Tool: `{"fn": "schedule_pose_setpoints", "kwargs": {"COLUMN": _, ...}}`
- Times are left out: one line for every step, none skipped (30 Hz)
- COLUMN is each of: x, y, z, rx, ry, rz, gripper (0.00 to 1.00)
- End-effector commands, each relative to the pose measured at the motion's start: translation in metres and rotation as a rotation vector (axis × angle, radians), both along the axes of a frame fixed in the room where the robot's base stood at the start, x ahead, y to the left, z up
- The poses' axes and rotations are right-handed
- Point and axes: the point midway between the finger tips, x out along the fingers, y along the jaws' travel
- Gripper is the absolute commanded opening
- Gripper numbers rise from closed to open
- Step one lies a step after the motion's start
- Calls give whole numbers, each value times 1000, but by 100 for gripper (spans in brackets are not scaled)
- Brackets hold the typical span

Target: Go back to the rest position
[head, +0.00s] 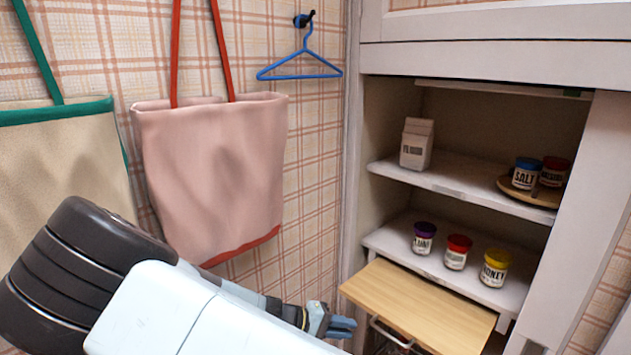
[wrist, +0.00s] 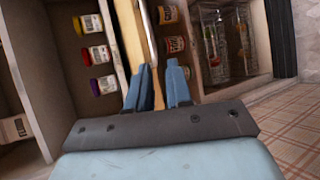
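My gripper (head: 342,326) is at the lower middle of the head view, left of and below the wooden pull-out board (head: 420,305) of the cabinet. In the wrist view my gripper (wrist: 160,88) shows two blue-grey fingers apart, with nothing seen held between them. A pale metal handle (head: 385,334) shows under the board's front. In the wrist view a pale bar (wrist: 147,35) lines up with the gap between the fingers; I cannot tell whether they touch it.
The cabinet's lower shelf holds purple-lidded (head: 424,238), red-lidded (head: 457,252) and yellow-lidded (head: 494,268) jars. A carton (head: 416,144) and a round tray (head: 540,198) with two jars are above. A pink bag (head: 215,170), a beige bag (head: 65,175) and a blue hanger (head: 300,72) hang left.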

Motion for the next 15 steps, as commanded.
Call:
{"fn": "schedule_pose_setpoints", "kwargs": {"x": -1, "y": -4, "z": 2, "rx": 34, "ry": 20, "rz": -26, "gripper": 20}}
{"fn": "schedule_pose_setpoints", "kwargs": {"x": -1, "y": -7, "z": 3, "rx": 52, "ry": 32, "rz": -40, "gripper": 20}}
{"fn": "schedule_pose_setpoints", "kwargs": {"x": -2, "y": -10, "z": 5, "rx": 80, "ry": 48, "rz": -58, "gripper": 20}}
{"fn": "schedule_pose_setpoints", "kwargs": {"x": -3, "y": -11, "z": 7, "rx": 99, "ry": 60, "rz": -72, "gripper": 20}}
{"fn": "schedule_pose_setpoints", "kwargs": {"x": -3, "y": -13, "z": 8, "rx": 118, "ry": 70, "rz": -84, "gripper": 20}}
{"fn": "schedule_pose_setpoints", "kwargs": {"x": -4, "y": -16, "z": 10, "rx": 143, "ry": 83, "rz": -101, "gripper": 20}}
{"fn": "schedule_pose_setpoints", "kwargs": {"x": -5, "y": -17, "z": 12, "rx": 163, "ry": 93, "rz": -112, "gripper": 20}}
{"fn": "schedule_pose_setpoints", "kwargs": {"x": -6, "y": -19, "z": 13, "rx": 180, "ry": 103, "rz": -122, "gripper": 20}}
{"fn": "schedule_pose_setpoints", "kwargs": {"x": -6, "y": -21, "z": 16, "rx": 204, "ry": 114, "rz": -136, "gripper": 20}}
{"fn": "schedule_pose_setpoints", "kwargs": {"x": -7, "y": -23, "z": 18, "rx": 223, "ry": 123, "rz": -147, "gripper": 20}}
{"fn": "schedule_pose_setpoints", "kwargs": {"x": -7, "y": -24, "z": 20, "rx": 242, "ry": 130, "rz": -156, "gripper": 20}}
{"fn": "schedule_pose_setpoints", "kwargs": {"x": -8, "y": -26, "z": 23, "rx": 267, "ry": 140, "rz": -169, "gripper": 20}}
{"fn": "schedule_pose_setpoints", "kwargs": {"x": -8, "y": -27, "z": 25, "rx": 286, "ry": 147, "rz": -177, "gripper": 20}}
{"fn": "schedule_pose_setpoints", "kwargs": {"x": -9, "y": -29, "z": 28, "rx": 304, "ry": 154, "rz": -187, "gripper": 20}}
{"fn": "schedule_pose_setpoints", "kwargs": {"x": -9, "y": -30, "z": 31, "rx": 331, "ry": 162, "rz": -198, "gripper": 20}}
